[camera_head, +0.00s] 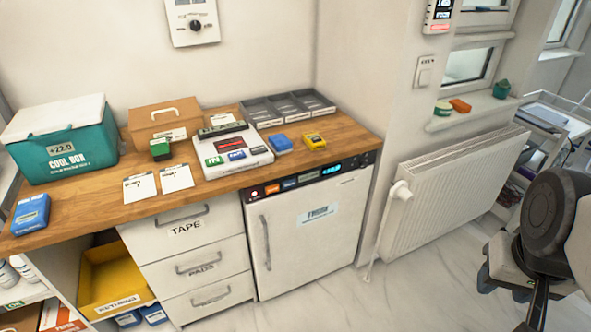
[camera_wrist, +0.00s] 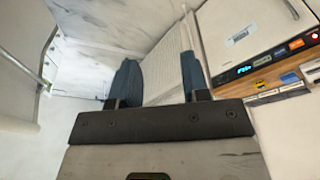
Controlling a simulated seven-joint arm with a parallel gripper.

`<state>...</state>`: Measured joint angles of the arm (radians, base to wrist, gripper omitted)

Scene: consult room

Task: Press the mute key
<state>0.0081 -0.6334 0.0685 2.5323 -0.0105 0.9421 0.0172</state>
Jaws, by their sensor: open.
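The small white fridge (camera_head: 310,232) under the counter has a dark control strip (camera_head: 315,176) along its top. The key labels are too small to read, so I cannot tell which is mute. In the wrist view the strip is upside down at upper right, with the blue key (camera_wrist: 279,52) and orange key (camera_wrist: 296,44) visible. My gripper (camera_wrist: 157,78) is open, empty and well away from the strip.
A white radiator (camera_head: 440,190) stands right of the fridge. The floor in front is clear.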

